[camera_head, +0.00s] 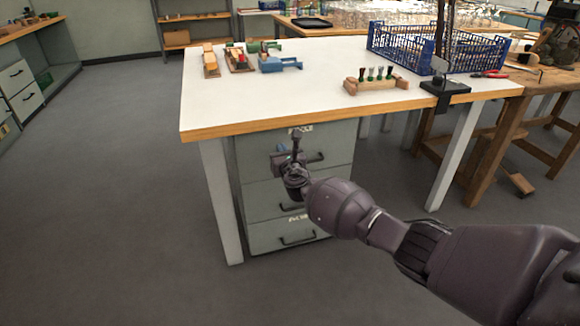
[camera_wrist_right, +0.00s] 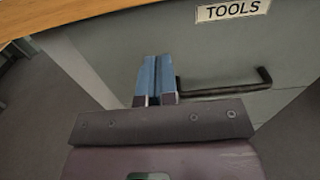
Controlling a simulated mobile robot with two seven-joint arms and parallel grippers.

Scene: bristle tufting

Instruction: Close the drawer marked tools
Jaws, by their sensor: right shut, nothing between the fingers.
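The drawer marked tools is the top drawer (camera_head: 335,146) of the grey cabinet under the white-topped bench. Its front fills much of the right wrist view (camera_wrist_right: 205,55), with the TOOLS label and black bar handle (camera_wrist_right: 225,92). In the head view its front looks about flush with the cabinet; I cannot tell if a small gap is left. My right gripper (camera_head: 281,158) is shut and empty, its blue fingertips (camera_wrist_right: 157,62) together at the drawer front, just left of the handle. Contact cannot be told. My left gripper is out of view.
The bench top (camera_head: 290,92) overhangs the drawers, with a white leg (camera_head: 222,200) at left. Two lower drawers (camera_head: 285,235) look shut. A blue crate (camera_head: 400,50) and brush parts stand on top. Grey floor (camera_head: 110,200) is clear at left.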

